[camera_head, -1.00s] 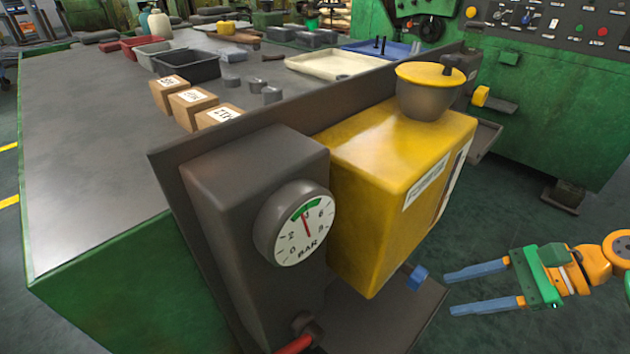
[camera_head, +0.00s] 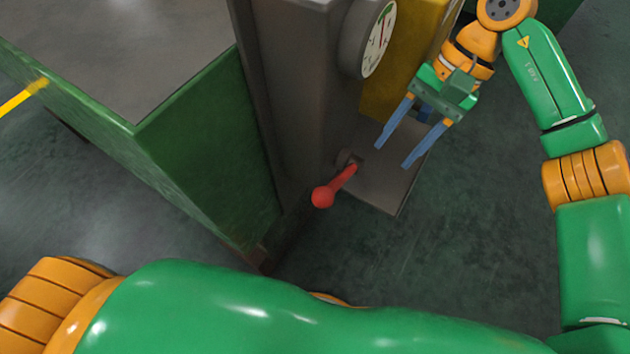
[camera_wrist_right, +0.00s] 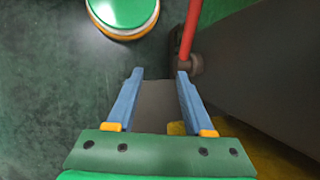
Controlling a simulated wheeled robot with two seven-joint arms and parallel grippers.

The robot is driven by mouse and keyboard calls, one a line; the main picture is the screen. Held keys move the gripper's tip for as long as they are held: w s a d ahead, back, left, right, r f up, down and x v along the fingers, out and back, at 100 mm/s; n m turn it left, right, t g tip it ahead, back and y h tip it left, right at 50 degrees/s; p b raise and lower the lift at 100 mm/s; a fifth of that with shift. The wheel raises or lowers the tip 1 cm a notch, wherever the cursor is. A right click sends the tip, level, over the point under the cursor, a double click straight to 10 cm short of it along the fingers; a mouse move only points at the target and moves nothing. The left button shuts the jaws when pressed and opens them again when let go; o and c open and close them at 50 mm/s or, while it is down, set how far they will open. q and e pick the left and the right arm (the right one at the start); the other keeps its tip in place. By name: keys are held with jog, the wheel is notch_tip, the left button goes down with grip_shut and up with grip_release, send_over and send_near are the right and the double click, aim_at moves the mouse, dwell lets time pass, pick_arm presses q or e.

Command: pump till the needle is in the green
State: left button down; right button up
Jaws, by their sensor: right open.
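The red pump lever (camera_head: 337,185) with its ball end sticks out from a pivot low on the grey pump housing (camera_head: 305,90). The lever's rod (camera_wrist_right: 190,28) also shows in the right wrist view. The round white gauge (camera_head: 378,42) is seen steeply from the side at the top; its red needle points up toward the green band, but its exact reading is unclear. My right gripper (camera_head: 394,155) is open and empty, right of the lever's pivot and apart from the lever in the head view. In the wrist view its fingertips (camera_wrist_right: 160,73) lie close to the pivot. My left gripper is out of view.
The yellow tank (camera_head: 405,55) stands behind my right gripper. A grey plate (camera_head: 385,190) lies below the fingers. The green-sided bench (camera_head: 210,165) is to the left. Dark floor (camera_head: 470,240) is open to the right.

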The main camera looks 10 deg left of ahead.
aim_at(336, 183)
jog(key=s+a, duration=0.4)
jog(key=s+a+p, duration=0.1)
jog(key=s+a, duration=0.2)
jog(key=a, duration=0.1)
jog(key=shift+s+a, duration=0.2)
jog(key=shift+s, duration=0.2)
jog(key=shift+s+a+f, duration=0.1)
jog(key=shift+f, duration=0.55)
jog(key=shift+x, duration=0.8)
grip_shut()
